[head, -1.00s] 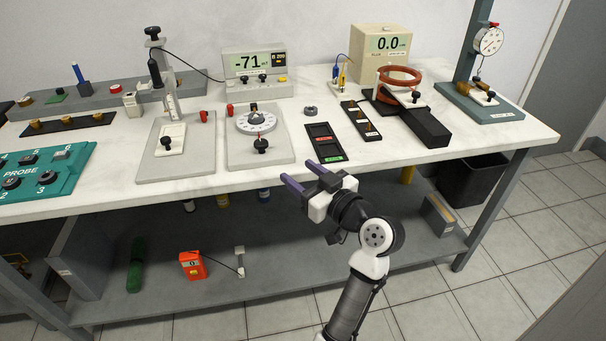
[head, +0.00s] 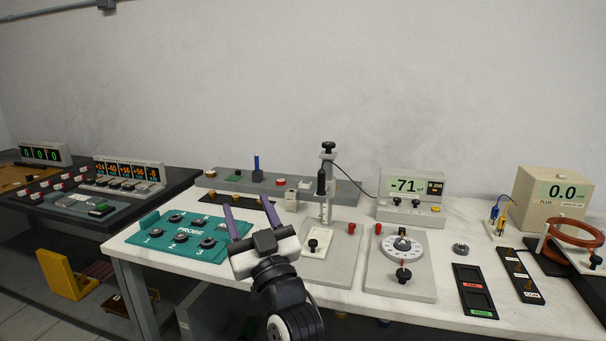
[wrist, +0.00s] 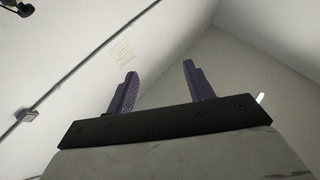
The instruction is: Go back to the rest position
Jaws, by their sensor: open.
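My gripper (head: 238,218) shows in the head view in front of the white workbench, over the right part of the teal probe panel (head: 160,226) as seen from here. Its two purple fingers are apart, with nothing between them. In the wrist view the same open fingers (wrist: 159,88) point up toward bare wall and ceiling, and the space between them is empty. My forearm is cut off by the bottom edge of the head view.
A dark bench (head: 130,205) with displays stands at left.

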